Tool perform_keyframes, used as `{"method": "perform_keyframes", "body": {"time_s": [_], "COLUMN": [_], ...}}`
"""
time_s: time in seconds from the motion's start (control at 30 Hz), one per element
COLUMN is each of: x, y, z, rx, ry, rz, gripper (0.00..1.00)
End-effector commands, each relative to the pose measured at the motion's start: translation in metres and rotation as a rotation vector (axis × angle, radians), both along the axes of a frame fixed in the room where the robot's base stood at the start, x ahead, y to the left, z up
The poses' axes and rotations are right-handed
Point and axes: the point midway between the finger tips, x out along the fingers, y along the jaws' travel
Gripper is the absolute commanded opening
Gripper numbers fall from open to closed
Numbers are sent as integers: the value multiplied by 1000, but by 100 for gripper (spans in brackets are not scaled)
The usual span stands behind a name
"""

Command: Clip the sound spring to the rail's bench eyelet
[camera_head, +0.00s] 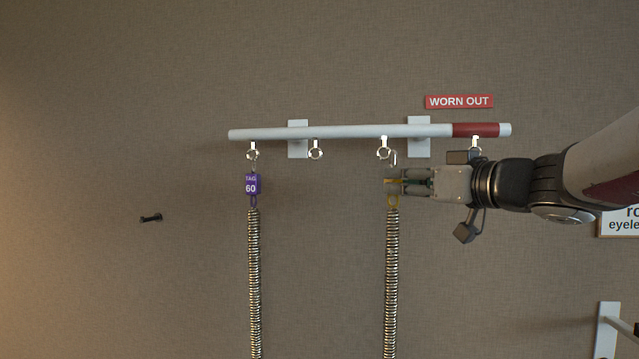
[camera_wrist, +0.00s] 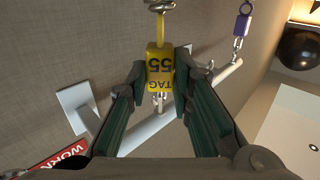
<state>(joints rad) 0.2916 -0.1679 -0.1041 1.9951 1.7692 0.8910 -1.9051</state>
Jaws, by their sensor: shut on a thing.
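A white rail (camera_head: 345,132) runs across the wall with several metal eyelets under it. My gripper (camera_head: 393,186) is shut on the yellow tag block of a coil spring (camera_head: 391,270) that hangs down below it. In the wrist view the yellow block (camera_wrist: 160,70) reads TAG 55 and sits between both fingers. The hook (camera_head: 393,158) above the block is at the lower right of the third eyelet (camera_head: 383,152) from the left; I cannot tell whether it is through it. A second spring (camera_head: 254,280) with a purple tag 60 (camera_head: 251,184) hangs below the leftmost eyelet (camera_head: 252,152).
A red WORN OUT sign (camera_head: 459,101) is above the rail's red right end (camera_head: 475,130). The second eyelet (camera_head: 315,152) is empty. A dark peg (camera_head: 151,217) sticks out at left. A partly hidden sign (camera_head: 621,222) and white bracket (camera_head: 606,330) are at right.

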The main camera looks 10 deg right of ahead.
Motion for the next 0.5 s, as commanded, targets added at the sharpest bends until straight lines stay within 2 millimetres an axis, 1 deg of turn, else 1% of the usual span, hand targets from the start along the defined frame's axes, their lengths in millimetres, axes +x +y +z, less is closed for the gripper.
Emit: {"method": "perform_keyframes", "body": {"time_s": [0.5], "x": [13], "y": [7], "z": [0], "rx": [0], "ry": [-1], "rz": [0], "gripper": [0]}}
